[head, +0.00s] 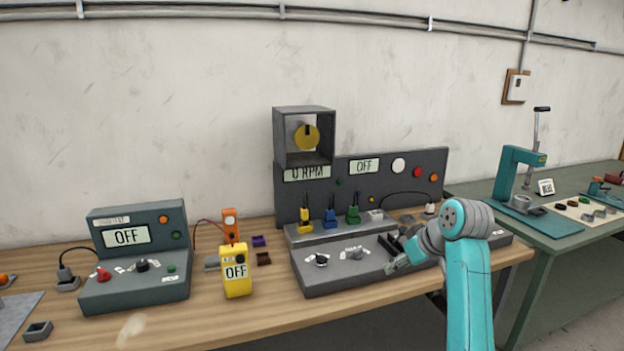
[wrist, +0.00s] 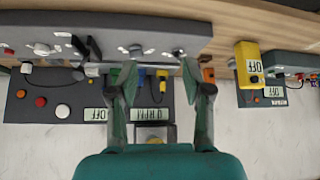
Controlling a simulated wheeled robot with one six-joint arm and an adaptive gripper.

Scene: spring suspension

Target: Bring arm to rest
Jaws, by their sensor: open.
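My teal arm reaches in from the lower right of the head view. My gripper (head: 392,254) is over the right part of the dark grey console (head: 325,284) on the wooden bench. In the wrist view my gripper (wrist: 162,78) has its two fingers spread wide apart, with nothing held between them. The console and its upright panel (wrist: 70,100) show beneath and beyond the fingers. In the head view the fingertips are partly hidden against the dark console, and I cannot tell whether they touch it.
A yellow meter (head: 236,272) and a grey unit (head: 137,250), both reading OFF, stand on the left of the wooden bench (head: 262,320). Yellow, blue and green plugs (head: 329,217) stand on the console's back ledge. A green table (head: 560,245) with a teal press (head: 515,180) is at right.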

